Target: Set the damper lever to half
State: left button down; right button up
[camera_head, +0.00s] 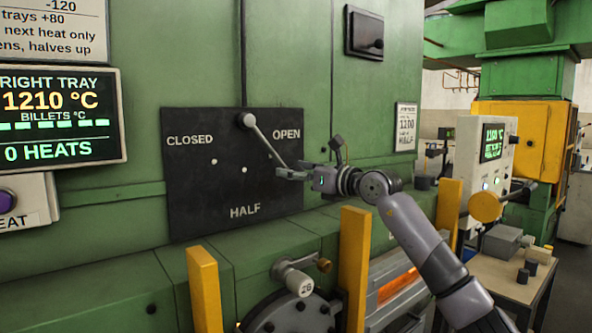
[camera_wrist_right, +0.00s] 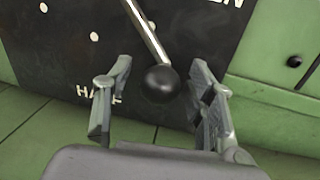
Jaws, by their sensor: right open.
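The damper lever (camera_head: 263,136) is a pale rod on a black plate (camera_head: 195,205) marked CLOSED, HALF and OPEN. It hangs from a round pivot at the top and slants down to the right, on the OPEN side. In the right wrist view the lever (camera_wrist_right: 150,32) ends in a black ball knob (camera_wrist_right: 161,83). My right gripper (camera_head: 288,172) is at the lever's lower end. Its fingers (camera_wrist_right: 160,92) are open on either side of the knob, with gaps visible. In the head view the gripper hides the knob. My left gripper is not in view.
Two yellow posts (camera_head: 204,290) (camera_head: 354,262) stand below the plate, with a round hatch (camera_head: 288,315) between them. A glowing opening (camera_head: 398,285) lies below my right arm. A control box (camera_head: 485,170) and a small table (camera_head: 515,285) stand at the right.

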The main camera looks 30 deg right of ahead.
grip_shut()
dwell(0.7)
